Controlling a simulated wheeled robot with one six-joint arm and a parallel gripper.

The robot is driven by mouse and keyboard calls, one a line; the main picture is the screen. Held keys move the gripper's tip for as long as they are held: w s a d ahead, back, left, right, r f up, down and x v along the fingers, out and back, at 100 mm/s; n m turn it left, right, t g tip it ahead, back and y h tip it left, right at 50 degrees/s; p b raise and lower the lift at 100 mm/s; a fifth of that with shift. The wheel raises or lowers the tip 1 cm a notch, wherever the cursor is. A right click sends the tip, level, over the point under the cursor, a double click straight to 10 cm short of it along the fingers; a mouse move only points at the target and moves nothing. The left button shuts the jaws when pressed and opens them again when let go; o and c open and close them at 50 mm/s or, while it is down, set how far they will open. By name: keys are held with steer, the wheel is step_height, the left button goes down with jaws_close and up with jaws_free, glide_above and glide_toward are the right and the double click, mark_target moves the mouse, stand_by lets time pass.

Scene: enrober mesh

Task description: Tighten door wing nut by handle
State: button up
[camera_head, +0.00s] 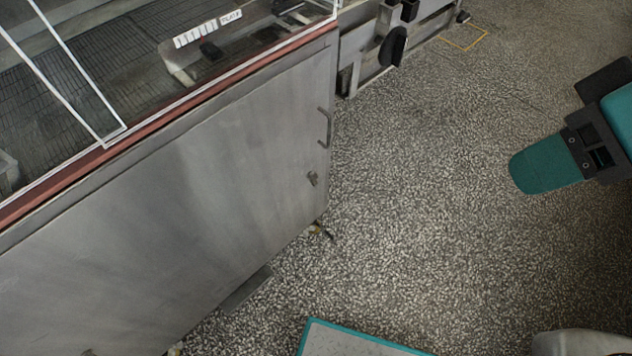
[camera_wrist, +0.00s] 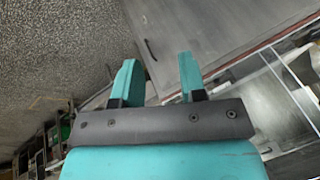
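The door (camera_head: 190,190) is a broad grey steel panel on the side of the machine, and it looks closed. Its curved bar handle (camera_head: 326,127) is near the door's right edge. A small metal fitting, apparently the wing nut (camera_head: 312,179), sits below the handle; its exact angle is too small to tell. My gripper (camera_head: 545,172) is at the right, well apart from the door. In the wrist view, my gripper (camera_wrist: 158,78) has its two teal fingers spread with nothing between them. The handle (camera_wrist: 151,50) shows as a dark bar beyond the fingers; I cannot make out the wing nut there.
A glass-covered conveyor (camera_head: 110,60) with a reddish-brown edge strip tops the machine. A steel frame with a black knob (camera_head: 393,46) stands behind. The speckled floor (camera_head: 430,200) between my gripper and the door is clear.

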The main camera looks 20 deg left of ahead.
steer(key=w+a+f+n+y+b, duration=0.15)
steer(key=a+f+b, duration=0.25)
steer(key=f+b, duration=0.45)
steer(key=w+a+f+n+y+b, duration=0.1)
steer(key=a+f+n+y+b, duration=0.25)
steer(key=f+b, duration=0.55)
steer(key=t+y+b, duration=0.6)
steer(key=t+b, duration=0.2)
steer(key=b, duration=2.6)
glide_toward(317, 176)
steer(key=shift+m, duration=0.4)
steer(key=p+x, duration=0.4)
steer(key=x, duration=0.6)
jaws_close()
